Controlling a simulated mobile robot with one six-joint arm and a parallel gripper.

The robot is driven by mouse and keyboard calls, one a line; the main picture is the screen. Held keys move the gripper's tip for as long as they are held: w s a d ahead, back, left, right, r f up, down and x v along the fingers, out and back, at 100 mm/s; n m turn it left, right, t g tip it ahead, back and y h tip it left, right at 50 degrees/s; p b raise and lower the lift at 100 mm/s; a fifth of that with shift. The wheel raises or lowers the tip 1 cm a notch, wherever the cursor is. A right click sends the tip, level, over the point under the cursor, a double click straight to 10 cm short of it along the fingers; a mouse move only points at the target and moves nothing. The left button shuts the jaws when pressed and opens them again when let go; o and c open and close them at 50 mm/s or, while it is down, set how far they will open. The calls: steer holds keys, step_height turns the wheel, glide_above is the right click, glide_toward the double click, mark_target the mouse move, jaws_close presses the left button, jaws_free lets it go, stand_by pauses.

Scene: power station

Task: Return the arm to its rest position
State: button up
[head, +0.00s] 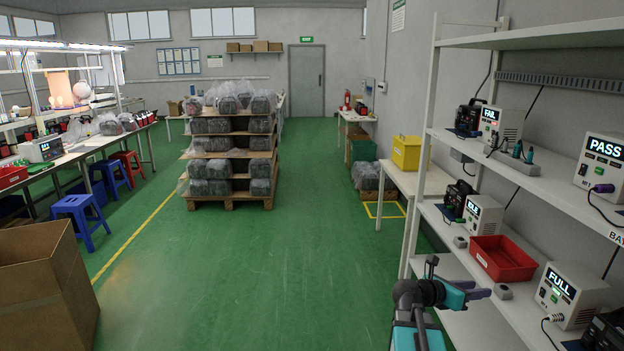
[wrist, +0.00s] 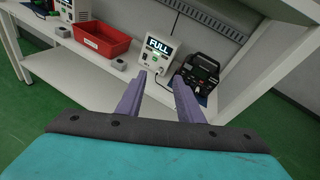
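My arm (head: 422,300) reaches up from the bottom of the head view, in front of the right-hand shelf rack. My gripper (head: 480,291) points right toward the middle shelf. In the wrist view my gripper (wrist: 159,76) has its two purple fingers apart with nothing between them. Beyond the fingertips are a white charger box reading FULL (wrist: 158,54) and a black device (wrist: 199,74), both on the shelf. Whether the fingers touch anything is not clear, but no contact shows.
A red bin (head: 502,258) sits on the middle shelf (head: 462,252) close to my gripper. A rack post (head: 424,140) stands to the left of the shelves. Open green floor (head: 260,280) lies left of my arm. A cardboard box (head: 45,285) and a loaded pallet (head: 232,165) stand further off.

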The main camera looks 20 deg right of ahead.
steer(key=w+a+f+y, duration=0.1)
steer(key=a+f+y, duration=0.1)
steer(key=a+f, duration=0.55)
steer(key=w+a+f+y, duration=0.15)
steer(key=a+f, duration=0.35)
steer(key=f, duration=0.6)
steer(key=s+a+f+m+y, duration=0.1)
steer(key=s+a+f+y, duration=0.15)
steer(key=a+f, duration=0.45)
steer(key=s+a+f+m+y, duration=0.1)
steer(key=s+a+f, duration=0.3)
steer(key=f, duration=0.5)
steer(key=s+a+f+m+g+y, duration=0.3)
steer(key=s+a+f+m, duration=0.5)
steer(key=a, duration=0.4)
steer(key=s+a+f+m+g+y, duration=0.3)
steer(key=s+a+f+m+y, duration=0.2)
steer(key=s+a+f+m, duration=0.3)
steer(key=s+a+m, duration=0.3)
steer(key=s+a, duration=0.1)
steer(key=a, duration=0.1)
steer(key=shift+s+a, duration=0.15)
steer(key=shift+s, duration=0.05)
